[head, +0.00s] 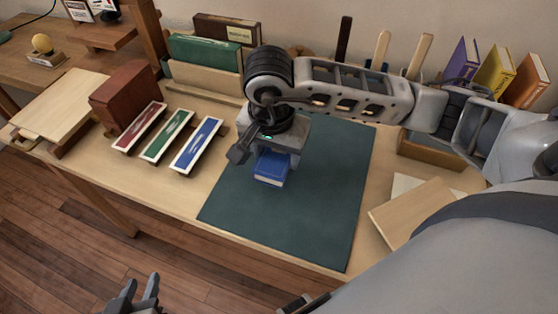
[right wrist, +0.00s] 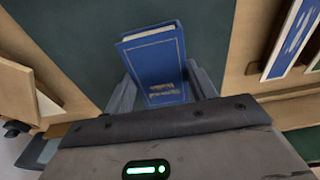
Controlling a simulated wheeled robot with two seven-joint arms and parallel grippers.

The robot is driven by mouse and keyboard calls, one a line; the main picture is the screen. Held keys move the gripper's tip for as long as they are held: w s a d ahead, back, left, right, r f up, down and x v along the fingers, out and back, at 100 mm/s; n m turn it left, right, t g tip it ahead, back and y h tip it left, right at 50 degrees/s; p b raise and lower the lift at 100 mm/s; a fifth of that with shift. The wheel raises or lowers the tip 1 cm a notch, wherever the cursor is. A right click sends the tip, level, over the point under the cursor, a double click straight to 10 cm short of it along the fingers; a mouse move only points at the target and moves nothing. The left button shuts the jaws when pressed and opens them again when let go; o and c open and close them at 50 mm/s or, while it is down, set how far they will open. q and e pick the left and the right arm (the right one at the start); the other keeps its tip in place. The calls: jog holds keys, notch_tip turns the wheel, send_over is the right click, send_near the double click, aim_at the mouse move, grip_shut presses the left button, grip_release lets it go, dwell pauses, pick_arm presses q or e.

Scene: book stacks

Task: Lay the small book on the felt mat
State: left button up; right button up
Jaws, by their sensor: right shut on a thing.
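The small blue book (head: 271,168) is under my right gripper (head: 268,160) in the head view, over the dark green felt mat (head: 320,215). In the right wrist view the book (right wrist: 155,62) sits between the two fingers of my right gripper (right wrist: 160,85), which is shut on it. Its cover and gold lettering show. I cannot tell whether the book touches the mat. My left gripper (head: 134,296) is at the bottom left of the head view, over the floor, with its fingers apart and nothing between them.
Red, green and blue labelled strips (head: 167,138) lie left of the mat, beside a brown box (head: 127,98). Purple, yellow and orange books (head: 495,72) stand at the back right. A pale wooden board (head: 412,210) lies right of the mat. The mat's front is clear.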

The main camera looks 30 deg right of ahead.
jog(key=f, duration=0.3)
jog(key=shift+d+f, duration=0.25)
jog(key=shift+d, duration=0.05)
jog(key=shift+f, duration=0.15)
jog(key=shift+f, duration=0.25)
jog(key=o, duration=1)
jog(key=shift+r, duration=0.1)
jog(key=shift+o, duration=0.2)
jog(key=shift+r, duration=0.1)
